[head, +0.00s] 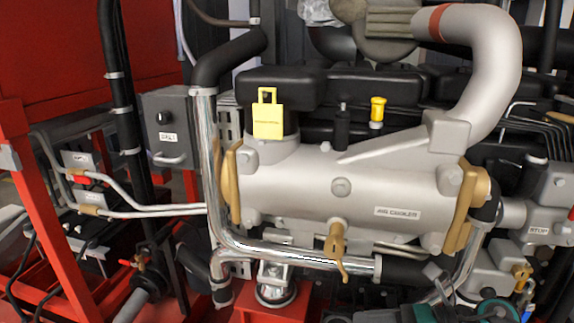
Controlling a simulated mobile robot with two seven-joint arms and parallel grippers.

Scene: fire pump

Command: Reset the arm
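Neither of my grippers shows in the head view, and I cannot make out my arms. The view is filled by the fire pump engine. Its silver air cooler (290,190) lies across the middle, with a label on its front and brass-coloured end flanges. A yellow tag-like cap (268,118) stands on top of it at the left. A smaller yellow knob (377,112) stands behind it to the right. A brass valve (337,245) sits below the cooler, its handle pointing down.
A red frame (40,215) and red panel (60,50) stand at the left. A grey control box (168,130) is beside a chrome pipe (208,160). A large silver pipe (490,65) curves at the upper right. A box labelled STOP (545,205) is at the right edge.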

